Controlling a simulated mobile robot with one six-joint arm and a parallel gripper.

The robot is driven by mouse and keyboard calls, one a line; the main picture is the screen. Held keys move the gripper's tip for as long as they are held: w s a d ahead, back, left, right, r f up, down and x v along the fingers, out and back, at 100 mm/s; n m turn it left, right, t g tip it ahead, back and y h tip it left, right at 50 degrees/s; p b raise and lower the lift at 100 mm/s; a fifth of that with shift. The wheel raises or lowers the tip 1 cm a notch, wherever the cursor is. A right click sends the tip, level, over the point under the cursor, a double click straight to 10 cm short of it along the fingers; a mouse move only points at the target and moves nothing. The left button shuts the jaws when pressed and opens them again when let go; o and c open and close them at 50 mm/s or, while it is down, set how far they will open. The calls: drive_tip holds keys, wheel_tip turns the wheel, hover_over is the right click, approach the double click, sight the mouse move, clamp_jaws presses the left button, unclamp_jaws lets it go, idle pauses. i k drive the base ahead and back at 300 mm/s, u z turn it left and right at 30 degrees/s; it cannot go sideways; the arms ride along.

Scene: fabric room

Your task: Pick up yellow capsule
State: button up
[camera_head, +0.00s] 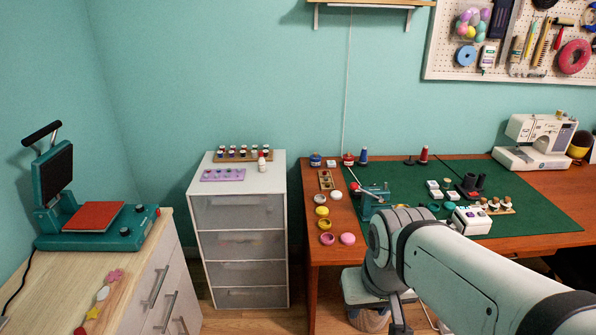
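Two small round yellow pieces stand near the left edge of the wooden desk: the upper yellow piece (322,211) and a darker yellow piece (325,224) just below it. Both are too small to tell whether either is the capsule. A clear holder (472,24) on the pegboard at the upper right holds several rounded pieces in pink, purple and yellow. My grey-white arm comes in from the lower right, bends in front of the desk and points down. I cannot make out my gripper's fingers in this view.
The wooden desk (335,255) bears a green mat (545,215), thread spools, a small teal machine (373,196) and a white sewing machine (537,140). A white drawer unit (240,240) stands left of it. A heat press (95,215) sits on the left cabinet.

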sight(324, 224)
drive_tip(key=z, duration=0.2)
drive_tip(key=i, duration=0.65)
drive_tip(key=u, duration=0.25)
drive_tip(key=k, duration=0.75)
drive_tip(key=z, duration=0.2)
drive_tip(key=i, duration=1.3)
drive_tip(key=u, duration=0.1)
